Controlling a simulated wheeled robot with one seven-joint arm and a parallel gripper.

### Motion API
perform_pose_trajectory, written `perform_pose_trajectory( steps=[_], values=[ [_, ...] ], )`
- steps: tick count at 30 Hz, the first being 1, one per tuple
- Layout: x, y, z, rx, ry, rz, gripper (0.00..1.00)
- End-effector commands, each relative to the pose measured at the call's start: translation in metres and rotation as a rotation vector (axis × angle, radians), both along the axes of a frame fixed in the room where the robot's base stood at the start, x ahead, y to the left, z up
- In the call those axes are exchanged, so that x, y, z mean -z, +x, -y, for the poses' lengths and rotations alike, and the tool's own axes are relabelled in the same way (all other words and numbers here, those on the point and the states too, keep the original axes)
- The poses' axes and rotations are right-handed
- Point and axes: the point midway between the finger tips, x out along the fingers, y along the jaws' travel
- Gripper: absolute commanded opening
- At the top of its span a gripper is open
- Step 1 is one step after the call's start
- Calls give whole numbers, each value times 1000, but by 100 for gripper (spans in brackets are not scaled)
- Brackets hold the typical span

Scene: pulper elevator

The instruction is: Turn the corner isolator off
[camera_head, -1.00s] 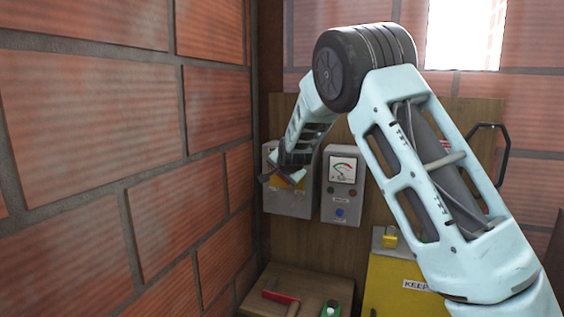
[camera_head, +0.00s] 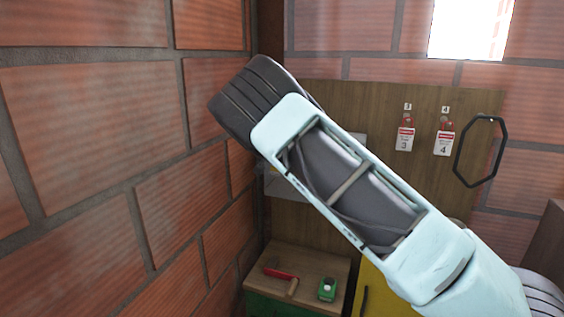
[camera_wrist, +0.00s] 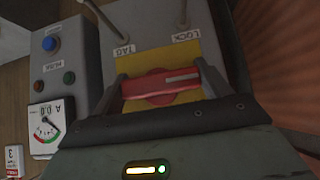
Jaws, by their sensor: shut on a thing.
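The corner isolator is a grey box with a yellow plate (camera_wrist: 188,53) and a red rotary handle (camera_wrist: 160,90), seen close up in the wrist view. My gripper (camera_wrist: 165,88) is shut on the red handle, with one dark finger at each end of it. The handle lies crosswise in the wrist view, nearly level. "TAG" and "LOCK" labels and two metal rods show beyond it on the box. In the head view only a lower part of the isolator box (camera_head: 285,186) shows; my arm hides the handle and my gripper.
A meter box (camera_wrist: 75,78) with a dial, a blue button and small lamps stands close beside the isolator. A brick wall (camera_head: 90,150) is close on the left. Numbered tags (camera_head: 404,139) and a black loop handle (camera_head: 478,152) are at right. A red-handled tool (camera_head: 279,274) lies on the bench below.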

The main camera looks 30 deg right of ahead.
Motion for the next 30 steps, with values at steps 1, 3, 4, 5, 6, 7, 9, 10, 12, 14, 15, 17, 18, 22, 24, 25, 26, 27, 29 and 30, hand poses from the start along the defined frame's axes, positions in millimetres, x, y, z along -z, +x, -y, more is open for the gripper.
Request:
perform_pose_trajectory(
  steps=[1, 3, 4, 5, 6, 7, 9, 10, 12, 14, 15, 17, 18, 22, 24, 25, 26, 27, 29, 30],
  values=[
    [0, 0, 0, -1, -5, -5, 54],
    [0, 0, 0, -1, -9, -10, 54],
    [1, 0, 0, -1, -9, -12, 54],
    [1, 0, 0, -1, -10, -13, 54],
    [1, 0, 0, -1, -11, -14, 54],
    [1, 0, 0, -1, -11, -14, 54],
    [1, 0, 0, -1, -12, -15, 54],
    [1, 0, 0, -1, -12, -15, 54],
    [1, 0, 0, -1, -12, -15, 54],
    [1, 0, 0, -1, -12, -15, 54],
    [1, 0, 0, -1, -11, -16, 54],
    [1, 0, 0, -1, -11, -16, 93],
    [1, 0, 0, -1, -11, -16, 98],
    [1, 0, 0, -1, -10, -15, 98],
    [1, 0, 0, -1, -10, -15, 98],
    [1, 0, 0, -1, -10, -15, 98],
    [0, 0, 0, -1, -11, -14, 98],
    [0, 0, -1, -1, -10, -13, 98],
    [-2, -2, -3, -1, -10, -13, 98],
    [-4, -3, -6, -1, -10, -12, 98]
  ],
)
